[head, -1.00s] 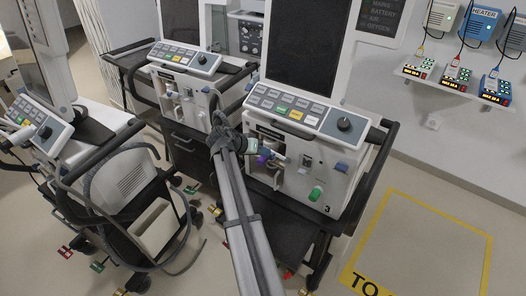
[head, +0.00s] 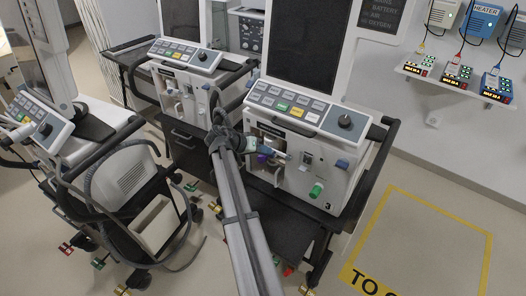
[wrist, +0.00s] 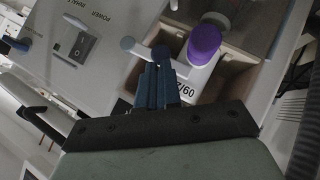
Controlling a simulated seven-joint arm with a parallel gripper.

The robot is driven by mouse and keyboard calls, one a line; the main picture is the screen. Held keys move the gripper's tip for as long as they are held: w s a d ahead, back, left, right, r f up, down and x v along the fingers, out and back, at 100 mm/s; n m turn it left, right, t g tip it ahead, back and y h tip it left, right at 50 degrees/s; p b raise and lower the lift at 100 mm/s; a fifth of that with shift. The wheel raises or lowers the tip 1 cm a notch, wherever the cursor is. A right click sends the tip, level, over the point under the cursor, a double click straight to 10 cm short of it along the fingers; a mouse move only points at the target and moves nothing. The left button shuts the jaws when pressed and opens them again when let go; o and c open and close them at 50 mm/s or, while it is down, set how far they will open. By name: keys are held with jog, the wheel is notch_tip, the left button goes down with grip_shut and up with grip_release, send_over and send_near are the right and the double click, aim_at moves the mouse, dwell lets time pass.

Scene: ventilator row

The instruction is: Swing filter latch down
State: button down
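The filter bay (head: 264,135) is an open recess in the front of the ventilator marked 3. A filter with a purple cap (wrist: 204,42) sits in it, and the purple also shows in the head view (head: 262,158). A pale latch bar with a rounded grey end (wrist: 127,43) crosses beside the filter. My gripper (wrist: 162,62) has its dark blue fingers close together at this bar and covers its middle. In the head view my gripper (head: 280,154) is in front of the bay. Whether the fingers pinch the bar or only touch it is unclear.
A rocker switch (wrist: 78,45) is on the panel beside the bay. A green knob (head: 316,190) and a blue part (head: 342,164) stick out from the ventilator front. A second ventilator (head: 183,90) stands to the left. Floor inside the yellow marking (head: 420,240) is clear.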

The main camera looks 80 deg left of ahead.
jog(key=shift+s+a+r, duration=0.1)
jog(key=shift+a+r, duration=0.05)
jog(key=shift+r, duration=0.3)
jog(key=shift+s+a+r, duration=0.1)
jog(key=shift+a+r, duration=0.05)
jog(key=shift+r, duration=0.25)
jog(key=shift+s+a+r, duration=0.25)
jog(key=shift+a+r, duration=0.05)
jog(key=shift+r, duration=0.3)
jog(key=shift+s+a+r, duration=0.2)
jog(key=shift+a+r, duration=0.05)
jog(key=shift+r, duration=0.3)
jog(key=v, duration=1)
jog(key=shift+d, duration=0.3)
jog(key=shift+w, duration=0.1)
